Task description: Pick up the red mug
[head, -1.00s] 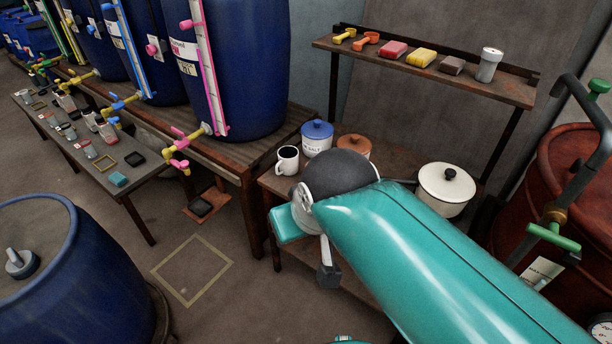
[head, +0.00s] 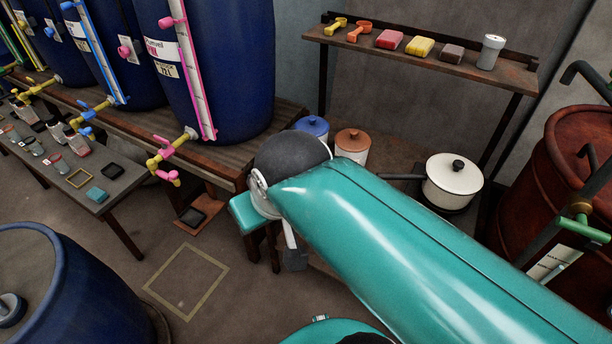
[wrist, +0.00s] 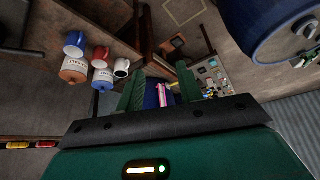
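In the head view the red mug does not show; my teal arm covers that part of the table. My gripper (wrist: 160,76) is open in the wrist view, its two green fingers apart with nothing held between them. The fingers are apart from the red mug. My gripper is hidden behind the arm in the head view.
A blue-lidded canister (head: 311,126), an orange-lidded canister (head: 352,143) and a cream pot (head: 453,181) stand on the table. A shelf (head: 420,58) with scoops and blocks hangs above. Blue vats (head: 208,75) stand at left, a red drum (head: 565,170) at right.

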